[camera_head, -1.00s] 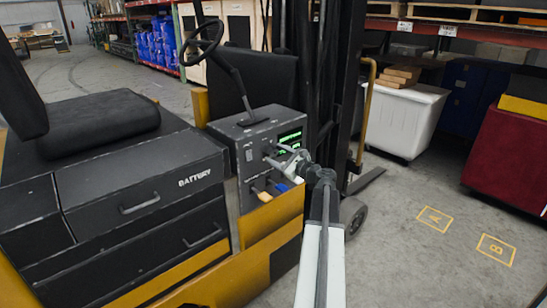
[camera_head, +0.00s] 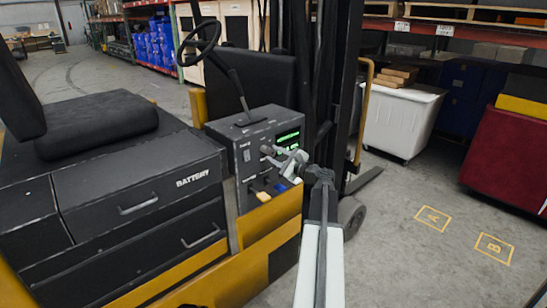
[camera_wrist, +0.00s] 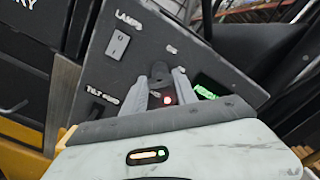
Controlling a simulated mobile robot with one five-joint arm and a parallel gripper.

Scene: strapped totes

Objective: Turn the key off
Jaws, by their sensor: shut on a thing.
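The forklift's dark control panel (camera_head: 252,140) stands in the middle of the head view, with a lit green display (camera_head: 288,137). It fills the upper middle of the wrist view (camera_wrist: 145,55). My gripper (camera_head: 272,156) reaches the panel front from the lower right. In the wrist view its two grey fingers (camera_wrist: 160,92) are closed around a dark key (camera_wrist: 159,70) below a small label. A red light (camera_wrist: 167,99) glows between the fingers. The key's exact angle is hard to tell, and its lower part is hidden.
A lamps switch (camera_wrist: 118,45) sits left of the key. The steering wheel (camera_head: 199,43) and mast (camera_head: 335,90) stand close by. Open floor with yellow markings (camera_head: 433,218) lies right.

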